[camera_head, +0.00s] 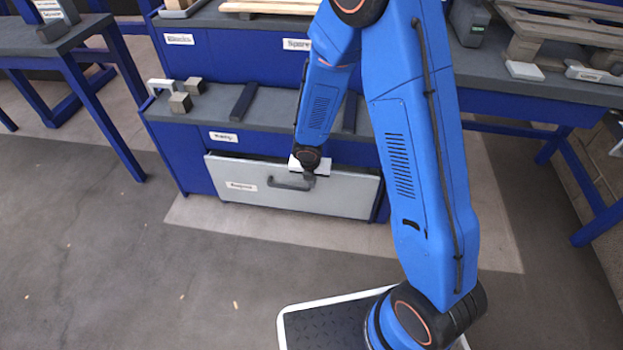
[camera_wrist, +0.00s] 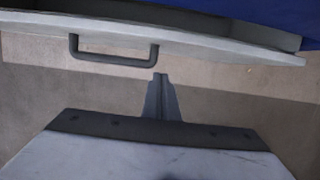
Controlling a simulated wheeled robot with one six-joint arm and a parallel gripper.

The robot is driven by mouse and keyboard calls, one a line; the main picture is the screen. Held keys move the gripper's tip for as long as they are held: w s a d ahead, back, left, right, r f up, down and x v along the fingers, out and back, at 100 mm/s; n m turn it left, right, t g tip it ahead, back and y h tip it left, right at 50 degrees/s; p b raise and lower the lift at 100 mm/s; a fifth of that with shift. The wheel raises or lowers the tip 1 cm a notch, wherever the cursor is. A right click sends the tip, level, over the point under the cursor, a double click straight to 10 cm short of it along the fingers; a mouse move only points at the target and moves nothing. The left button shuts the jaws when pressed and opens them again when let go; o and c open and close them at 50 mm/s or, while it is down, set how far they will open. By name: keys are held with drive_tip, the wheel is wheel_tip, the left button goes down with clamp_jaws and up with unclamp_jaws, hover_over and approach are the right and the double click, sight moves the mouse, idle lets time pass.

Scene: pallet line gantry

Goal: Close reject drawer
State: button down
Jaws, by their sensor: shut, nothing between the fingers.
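The reject drawer has a light grey front (camera_head: 340,194) with a white label and a dark bar handle (camera_head: 286,185). It sits low in the blue cabinet and stands out from it somewhat. The wrist view shows its front (camera_wrist: 215,47) from above, with part of the grey inside behind the top edge. The handle (camera_wrist: 115,56) shows there too. My gripper (camera_head: 309,180) is in front of the drawer, by the handle's right end. In the wrist view its shut, empty fingers (camera_wrist: 160,76) point at the drawer just right of the handle, apart from it in the picture.
The cabinet's worktop (camera_head: 267,108) above the drawer holds metal blocks (camera_head: 181,102) and a dark bar (camera_head: 243,102). A blue-legged table (camera_head: 62,45) stands at left, and a bench with pallets (camera_head: 560,40) at right. The floor in front of the drawer is clear.

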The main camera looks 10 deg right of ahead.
drive_tip(key=shift+w+d+f, duration=0.25)
drive_tip(key=shift+w, duration=0.45)
drive_tip(key=shift+w+d+f, duration=0.25)
drive_tip(key=shift+w+f, duration=0.05)
drive_tip(key=shift+w, duration=0.35)
drive_tip(key=shift+w+d+f, duration=0.25)
drive_tip(key=shift+w, duration=0.45)
